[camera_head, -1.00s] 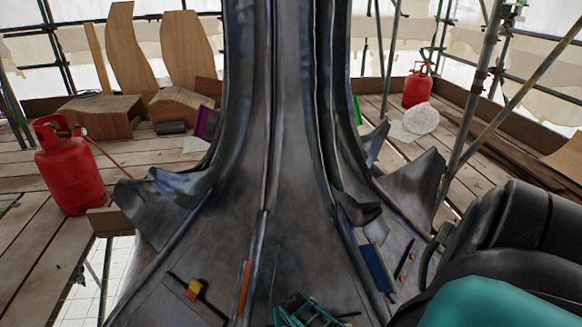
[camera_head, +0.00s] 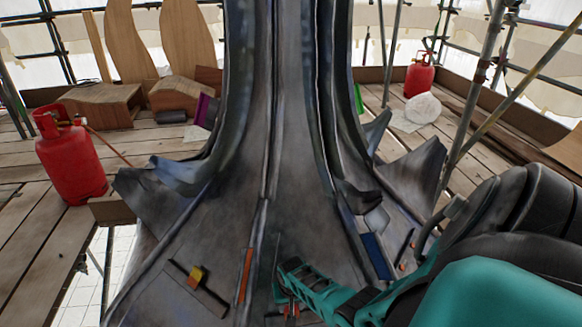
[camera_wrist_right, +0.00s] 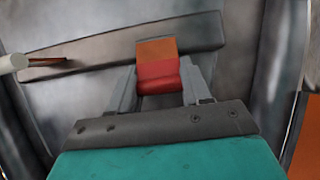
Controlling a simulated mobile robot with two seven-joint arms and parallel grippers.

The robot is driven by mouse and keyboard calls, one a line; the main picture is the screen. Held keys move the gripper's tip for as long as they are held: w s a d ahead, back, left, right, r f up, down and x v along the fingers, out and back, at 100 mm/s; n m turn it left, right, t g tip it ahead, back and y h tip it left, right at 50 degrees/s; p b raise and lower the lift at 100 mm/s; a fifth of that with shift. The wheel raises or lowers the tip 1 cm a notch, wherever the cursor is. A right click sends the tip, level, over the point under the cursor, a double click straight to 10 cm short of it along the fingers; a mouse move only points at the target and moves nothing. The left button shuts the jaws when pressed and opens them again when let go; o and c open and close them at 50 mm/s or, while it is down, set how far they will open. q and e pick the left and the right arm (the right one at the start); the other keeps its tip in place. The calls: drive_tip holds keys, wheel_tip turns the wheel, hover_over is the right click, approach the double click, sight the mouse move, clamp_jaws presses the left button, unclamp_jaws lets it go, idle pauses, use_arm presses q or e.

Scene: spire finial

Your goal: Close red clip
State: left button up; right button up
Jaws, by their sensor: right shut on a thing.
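The red clip (camera_wrist_right: 157,72) shows in the right wrist view as a small block, orange above and red below, against a grey strip (camera_wrist_right: 110,48) on the metal. My right gripper (camera_wrist_right: 160,88) has its two grey fingers on either side of the clip and is shut on it. In the head view my teal right gripper (camera_head: 287,286) reaches in from the right, low over the metal spire base. A bit of red (camera_head: 291,310) shows just below it. I cannot tell how far the clip is folded. My left gripper is not in view.
The spire's flared metal base (camera_head: 285,215) fills the middle. A yellow-orange clip (camera_head: 196,277), an orange strip (camera_head: 245,275) and a blue plate (camera_head: 376,257) lie on it. Red gas bottles stand at left (camera_head: 70,165) and back right (camera_head: 419,78). Scaffold poles (camera_head: 480,75) rise at right.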

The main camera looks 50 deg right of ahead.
drive_tip(key=o, duration=1.1)
drive_tip(key=shift+c, duration=0.2)
wheel_tip(320, 180, up, 13)
drive_tip(key=s+a+p, duration=0.1)
drive_tip(key=p, duration=0.8)
drive_tip(key=shift+s+a, duration=0.15)
drive_tip(key=shift+s, duration=0.1)
drive_tip(key=shift+f, duration=0.15)
